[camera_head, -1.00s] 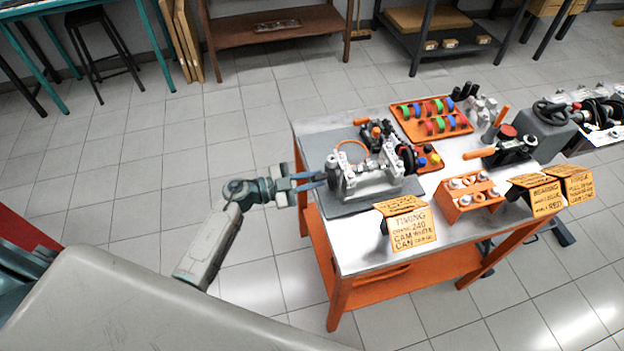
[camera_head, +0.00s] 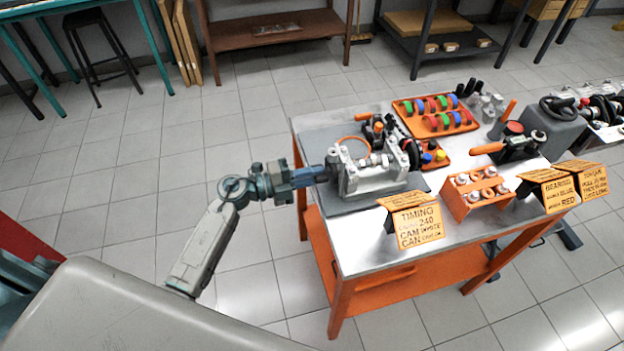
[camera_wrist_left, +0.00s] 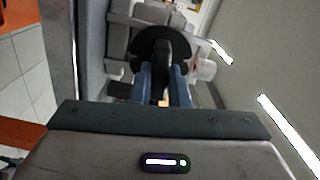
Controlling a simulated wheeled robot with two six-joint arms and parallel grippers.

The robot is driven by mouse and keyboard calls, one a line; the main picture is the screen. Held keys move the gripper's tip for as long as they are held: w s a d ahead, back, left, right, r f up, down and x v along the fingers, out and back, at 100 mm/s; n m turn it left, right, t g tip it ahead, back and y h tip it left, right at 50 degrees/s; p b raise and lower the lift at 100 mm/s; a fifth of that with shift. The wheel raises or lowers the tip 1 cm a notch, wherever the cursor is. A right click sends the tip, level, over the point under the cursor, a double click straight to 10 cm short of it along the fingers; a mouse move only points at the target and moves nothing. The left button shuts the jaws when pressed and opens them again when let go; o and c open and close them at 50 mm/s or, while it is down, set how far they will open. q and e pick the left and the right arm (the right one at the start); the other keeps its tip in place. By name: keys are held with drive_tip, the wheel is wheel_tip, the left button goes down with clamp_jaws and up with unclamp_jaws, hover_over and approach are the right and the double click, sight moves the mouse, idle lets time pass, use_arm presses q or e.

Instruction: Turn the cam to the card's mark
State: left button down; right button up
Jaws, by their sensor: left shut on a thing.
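The silver engine block (camera_head: 378,180) stands on a grey mat (camera_head: 350,205) at the left end of the workbench. My left gripper (camera_head: 326,173) reaches it from the left, its blue fingers at the block's left end. In the left wrist view the fingers (camera_wrist_left: 163,88) are shut on a dark round wheel-like part (camera_wrist_left: 165,48); I cannot tell for sure that it is the cam's. No cam mark can be made out. My right gripper is out of view.
An orange tray of coloured rings (camera_head: 436,116) lies behind the block. An orange holder (camera_head: 472,192) with silver parts and more orange cards (camera_head: 565,187) stand to the right. The floor left of the bench is clear.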

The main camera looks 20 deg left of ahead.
use_arm(q)
drive_tip(key=shift+f+m+b, duration=0.15)
drive_tip(key=shift+m+b, duration=0.35)
drive_tip(key=shift+m, duration=0.3)
drive_tip(key=c, duration=1.4)
unclamp_jaws()
drive_tip(key=b+v, duration=0.3)
drive_tip(key=v, duration=0.7)
drive_tip(key=shift+s+a+b, duration=0.3)
drive_tip(key=shift+b, duration=0.1)
